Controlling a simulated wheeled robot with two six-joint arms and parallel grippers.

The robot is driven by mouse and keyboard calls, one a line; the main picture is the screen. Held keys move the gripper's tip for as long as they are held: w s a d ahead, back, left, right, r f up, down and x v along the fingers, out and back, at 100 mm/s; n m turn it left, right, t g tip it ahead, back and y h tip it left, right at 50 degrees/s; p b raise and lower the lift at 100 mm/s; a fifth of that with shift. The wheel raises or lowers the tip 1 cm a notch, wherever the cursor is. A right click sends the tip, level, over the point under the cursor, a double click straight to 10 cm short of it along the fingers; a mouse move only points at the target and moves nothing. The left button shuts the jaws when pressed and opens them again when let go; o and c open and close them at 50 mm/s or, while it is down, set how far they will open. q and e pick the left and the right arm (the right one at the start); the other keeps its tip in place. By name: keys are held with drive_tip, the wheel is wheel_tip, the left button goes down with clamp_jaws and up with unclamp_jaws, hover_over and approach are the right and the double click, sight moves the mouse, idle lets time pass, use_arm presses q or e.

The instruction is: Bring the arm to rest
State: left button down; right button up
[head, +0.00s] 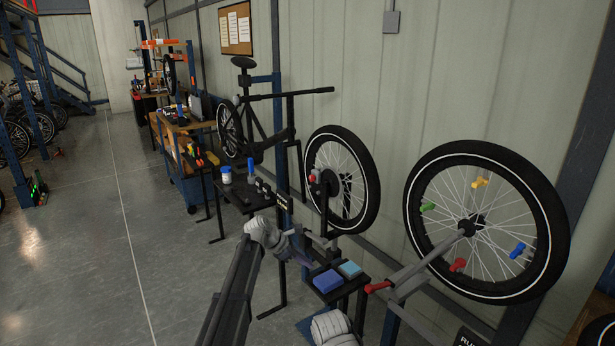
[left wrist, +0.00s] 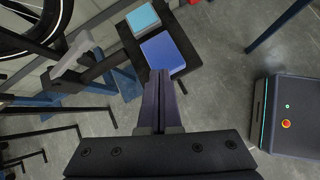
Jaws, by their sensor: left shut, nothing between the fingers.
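My left arm (head: 236,292) reaches up from the bottom of the head view and bends at a grey joint. Its gripper (head: 305,262) is just left of a small black stand, partly hidden by the wrist. In the left wrist view the dark fingers (left wrist: 158,78) are together and empty. Their tips show just below a blue block (left wrist: 163,54) on the stand; I cannot tell whether they touch it. A rounded grey-white part of my own body shows at the bottom edge of the head view. My right gripper does not show.
The small stand (head: 341,291) also holds a light-blue block (head: 350,269). A truing stand with a wheel (head: 342,180) is behind it. A larger wheel with coloured clips (head: 487,222) stands at right. A dark box (left wrist: 292,115) shows in the wrist view.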

use_arm(q)
drive_tip(key=s+a+f+m+g+y, duration=0.1)
drive_tip(key=s+m+y, duration=0.3)
drive_tip(key=s+m, duration=0.8)
drive_tip(key=s+a+f+m+g+y, duration=0.2)
drive_tip(key=s+m+y, duration=0.3)
drive_tip(key=s+m, duration=0.7)
drive_tip(key=s+a+f, duration=0.1)
drive_tip(key=s, duration=1.4)
drive_tip(key=shift+f+p, duration=0.3)
